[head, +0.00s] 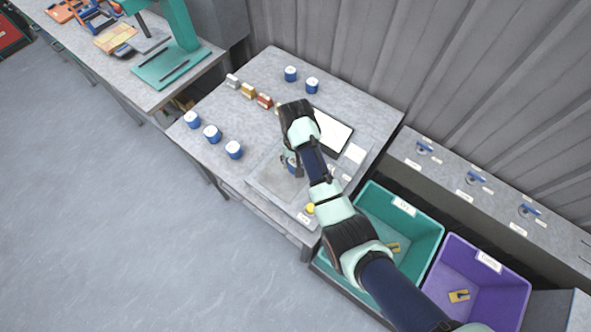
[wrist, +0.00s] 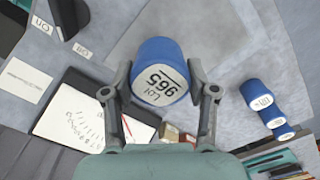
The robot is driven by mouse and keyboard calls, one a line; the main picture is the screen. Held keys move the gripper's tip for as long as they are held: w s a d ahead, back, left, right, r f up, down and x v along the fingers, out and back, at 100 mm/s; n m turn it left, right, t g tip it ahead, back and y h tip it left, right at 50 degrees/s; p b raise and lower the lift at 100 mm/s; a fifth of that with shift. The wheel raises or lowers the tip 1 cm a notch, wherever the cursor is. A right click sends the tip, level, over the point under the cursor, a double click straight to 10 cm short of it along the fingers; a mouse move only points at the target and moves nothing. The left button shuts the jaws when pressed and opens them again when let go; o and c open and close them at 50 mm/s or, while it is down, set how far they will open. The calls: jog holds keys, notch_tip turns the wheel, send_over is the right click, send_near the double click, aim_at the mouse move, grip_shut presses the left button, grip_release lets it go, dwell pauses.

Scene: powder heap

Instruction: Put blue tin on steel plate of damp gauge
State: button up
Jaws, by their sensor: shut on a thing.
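My gripper (wrist: 160,82) is shut on a blue tin (wrist: 150,55) with a white lot label on its top. In the head view the held tin (head: 292,169) is mostly hidden by my arm. It is over the grey steel plate (head: 268,181) near the table's front edge; I cannot tell whether it touches the plate. The plate also shows behind the tin in the wrist view (wrist: 207,35). A yellow knob (head: 310,208) sits at the front, beside the plate.
Other blue tins stand at the table's left (head: 212,133) and back (head: 290,73). Small coloured boxes (head: 248,91) form a row behind my gripper. A white-paged board (head: 333,131) lies right of it. Teal (head: 430,228) and purple (head: 505,270) bins stand at right.

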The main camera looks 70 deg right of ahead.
jog(key=shift+f+b, duration=0.35)
jog(key=shift+f, duration=2.35)
jog(key=shift+f, duration=0.15)
jog(key=o, duration=1.3)
notch_tip(320, 180, up, 12)
jog(key=shift+r+p, duration=0.15)
jog(key=shift+p, duration=0.65)
